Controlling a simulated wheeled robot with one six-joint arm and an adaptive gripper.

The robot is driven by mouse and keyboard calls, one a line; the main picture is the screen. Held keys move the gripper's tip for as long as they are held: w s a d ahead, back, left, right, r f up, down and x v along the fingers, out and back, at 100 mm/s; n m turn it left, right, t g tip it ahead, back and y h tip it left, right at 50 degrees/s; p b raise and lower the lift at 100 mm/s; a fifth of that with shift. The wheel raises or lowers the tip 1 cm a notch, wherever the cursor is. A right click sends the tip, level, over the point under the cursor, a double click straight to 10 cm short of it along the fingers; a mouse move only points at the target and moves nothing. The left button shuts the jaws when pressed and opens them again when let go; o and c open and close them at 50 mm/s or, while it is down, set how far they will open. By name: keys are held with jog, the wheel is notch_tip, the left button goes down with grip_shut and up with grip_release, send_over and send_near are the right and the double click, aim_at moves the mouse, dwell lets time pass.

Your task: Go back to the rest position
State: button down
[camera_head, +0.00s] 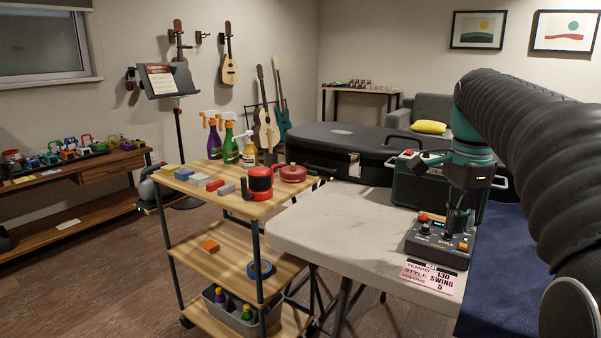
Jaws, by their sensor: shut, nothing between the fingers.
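My gripper (450,232) points down over a small dark drum machine (430,248) with knobs and buttons on the white table. Its fingers are shut with nothing between them. The fingertips are at or just above the top of the machine; I cannot tell whether they touch it. My arm comes in from the right, covered by a dark ribbed sleeve. It hides part of the right side of the room.
A green amplifier (405,187) stands close behind the gripper. A paper card (432,278) is in front of the machine. A wooden cart (225,198) with bottles and blocks stands left.

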jog(key=s+a+f+n+t, duration=0.2)
jog(key=s+a+f+n, duration=0.4)
jog(key=s+f+n, duration=0.2)
jog(key=s+a+f+n+t, duration=0.3)
jog(key=s+a+f+n, duration=0.3)
jog(key=s, duration=0.5)
jog(key=f+n, duration=0.2)
jog(key=shift+n, duration=0.3)
